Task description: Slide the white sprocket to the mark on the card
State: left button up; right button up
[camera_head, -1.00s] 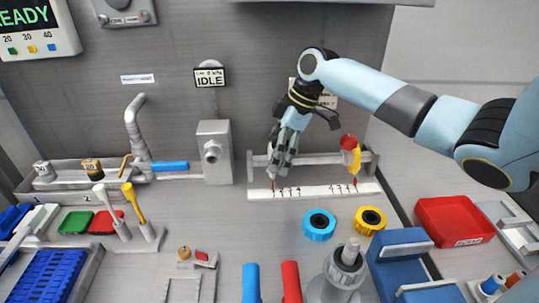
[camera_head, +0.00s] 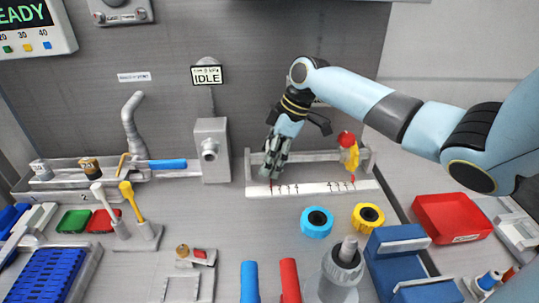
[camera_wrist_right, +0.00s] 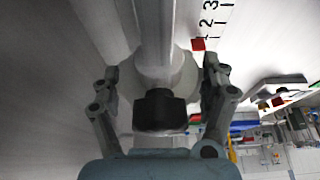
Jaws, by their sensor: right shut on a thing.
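In the head view the gripper hides the sprocket. A red pointer (camera_wrist_right: 198,44) shows beside it, near the numerals. The white card (camera_head: 312,190) with scale ticks lies along the front of the rail. A yellow sprocket with a red knob (camera_head: 347,139) is at the rail's right end. My left gripper is out of view.
Blue (camera_head: 317,222) and yellow (camera_head: 368,216) rings lie in front of the card. A grey post (camera_head: 342,270) and blue blocks (camera_head: 400,245) stand nearer, with a red tray (camera_head: 452,217) at right. A sign reads IDLE.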

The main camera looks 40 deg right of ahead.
jog(key=shift+c, duration=1.2)
jog(key=shift+s+d+r+p, duration=0.1)
jog(key=shift+s+d+p, duration=0.5)
jog(key=shift+d, duration=0.15)
jog(key=shift+s+d, duration=0.1)
jog(key=o, duration=1.7)
jog(key=shift+c, duration=0.2)
jog(key=v, duration=0.7)
jog(key=shift+r, duration=0.15)
jog(key=shift+s, duration=0.1)
